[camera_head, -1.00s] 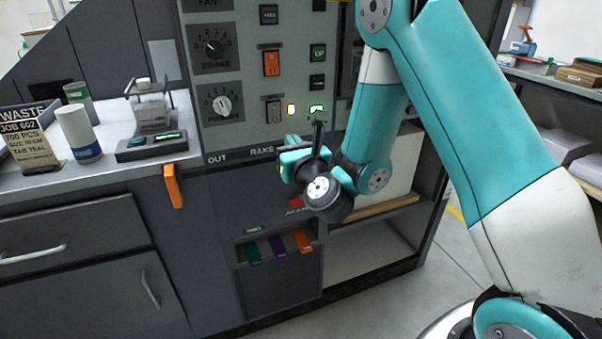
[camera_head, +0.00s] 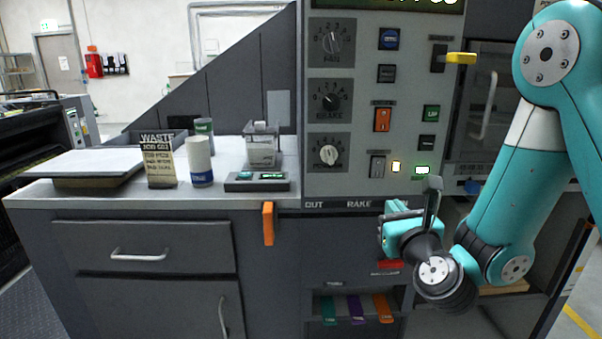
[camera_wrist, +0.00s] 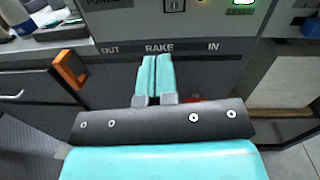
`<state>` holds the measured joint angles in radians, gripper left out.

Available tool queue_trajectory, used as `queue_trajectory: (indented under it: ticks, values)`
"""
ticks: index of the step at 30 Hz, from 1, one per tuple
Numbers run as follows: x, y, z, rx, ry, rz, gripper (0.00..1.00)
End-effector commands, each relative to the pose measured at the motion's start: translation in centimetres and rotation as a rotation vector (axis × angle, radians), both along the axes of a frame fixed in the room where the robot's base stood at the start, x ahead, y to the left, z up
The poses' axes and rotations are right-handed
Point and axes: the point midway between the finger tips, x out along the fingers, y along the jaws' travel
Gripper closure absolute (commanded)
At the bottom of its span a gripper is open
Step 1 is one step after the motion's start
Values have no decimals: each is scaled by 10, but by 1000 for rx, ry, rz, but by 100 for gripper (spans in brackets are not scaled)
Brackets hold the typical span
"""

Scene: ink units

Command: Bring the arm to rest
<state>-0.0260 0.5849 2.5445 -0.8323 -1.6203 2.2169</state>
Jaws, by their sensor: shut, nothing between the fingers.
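My arm is teal and white and folds down from the upper right in the head view. My gripper (camera_head: 390,226) hangs in front of the grey control panel (camera_head: 340,184), just below its lower lit switches. In the wrist view my gripper (camera_wrist: 155,75) has its two teal fingers pressed together with nothing between them. I cannot tell how far the fingertips are from the panel. The wrist hides part of the cabinet front in the head view.
An orange handle (camera_head: 268,223) sticks out from the counter front. A yellow-tipped lever (camera_head: 460,58) juts from the panel. Coloured tabs (camera_head: 354,309) sit in a low slot.

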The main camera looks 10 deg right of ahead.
Motion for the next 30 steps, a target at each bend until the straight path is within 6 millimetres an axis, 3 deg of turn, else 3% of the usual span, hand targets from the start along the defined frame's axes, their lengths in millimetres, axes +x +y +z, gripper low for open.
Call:
queue_trajectory:
  ticks: [5,9,14,17,21,24,28,29,30]
  values:
    - [-11,59,44,-420,52,295,100]
    - [-43,107,69,-881,26,607,100]
    - [-96,136,89,-1403,-103,964,100]
    - [-135,140,100,-1706,-236,1190,100]
    - [-190,128,115,-2058,-481,1511,100]
    - [-224,113,125,-2221,-669,1717,100]
    - [-253,95,134,-2320,-865,1912,100]
    - [-258,92,135,2297,885,-1916,100]
    - [-262,88,137,2253,898,-1904,100]
